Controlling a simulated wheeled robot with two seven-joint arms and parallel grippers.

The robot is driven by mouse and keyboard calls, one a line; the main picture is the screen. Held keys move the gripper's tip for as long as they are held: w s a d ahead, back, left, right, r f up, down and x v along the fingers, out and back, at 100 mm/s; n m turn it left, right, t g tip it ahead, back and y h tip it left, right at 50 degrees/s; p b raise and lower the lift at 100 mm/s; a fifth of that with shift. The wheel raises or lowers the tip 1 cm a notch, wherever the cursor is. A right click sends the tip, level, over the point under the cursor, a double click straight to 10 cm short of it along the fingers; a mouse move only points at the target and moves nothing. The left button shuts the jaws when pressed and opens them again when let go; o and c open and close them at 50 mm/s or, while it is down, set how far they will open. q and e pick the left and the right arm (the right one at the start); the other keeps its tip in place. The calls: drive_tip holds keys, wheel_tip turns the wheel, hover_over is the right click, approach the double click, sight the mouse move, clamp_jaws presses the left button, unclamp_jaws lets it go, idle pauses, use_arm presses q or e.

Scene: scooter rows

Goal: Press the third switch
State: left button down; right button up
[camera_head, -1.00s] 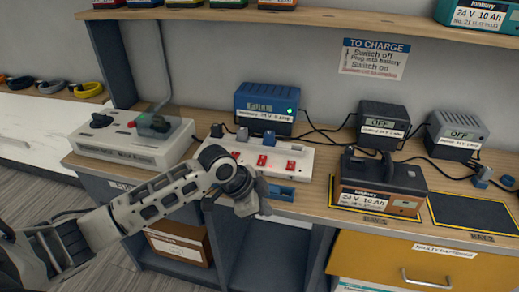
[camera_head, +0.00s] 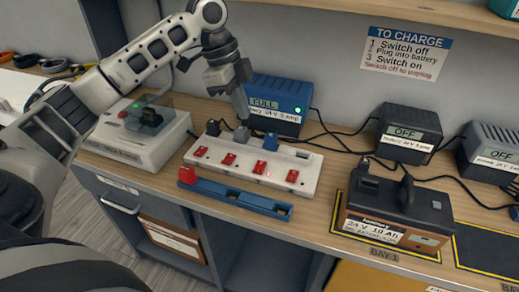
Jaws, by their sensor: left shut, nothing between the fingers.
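A white power strip (camera_head: 215,166) lies on the wooden bench with a row of several red switches along its front. The third switch from the left (camera_head: 260,168) is in plain view, with nothing touching it. Dark grey and blue plugs stand in the sockets behind the switches; the blue plug (camera_head: 271,141) is behind the third switch. My left gripper (camera_head: 243,115) is shut and empty, pointing down above the back of the strip near the second plug (camera_head: 242,136). Whether it touches that plug I cannot tell. My right gripper is not in view.
A blue charger (camera_head: 290,103) reading FULL stands behind the strip. Two dark chargers (camera_head: 408,134) (camera_head: 490,153) read OFF. A blue tray with a red end (camera_head: 240,196) lies in front of the strip. A battery (camera_head: 390,212) sits at right, a grey control box (camera_head: 135,135) at left.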

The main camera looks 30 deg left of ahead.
use_arm(q)
approach(260, 163)
drive_tip(key=x, duration=0.6)
drive_tip(key=shift+d+f, duration=0.2)
drive_tip(key=shift+f, duration=0.05)
drive_tip(key=shift+p, duration=0.45)
drive_tip(key=shift+w+f, duration=0.1)
drive_tip(key=shift+f, duration=0.1)
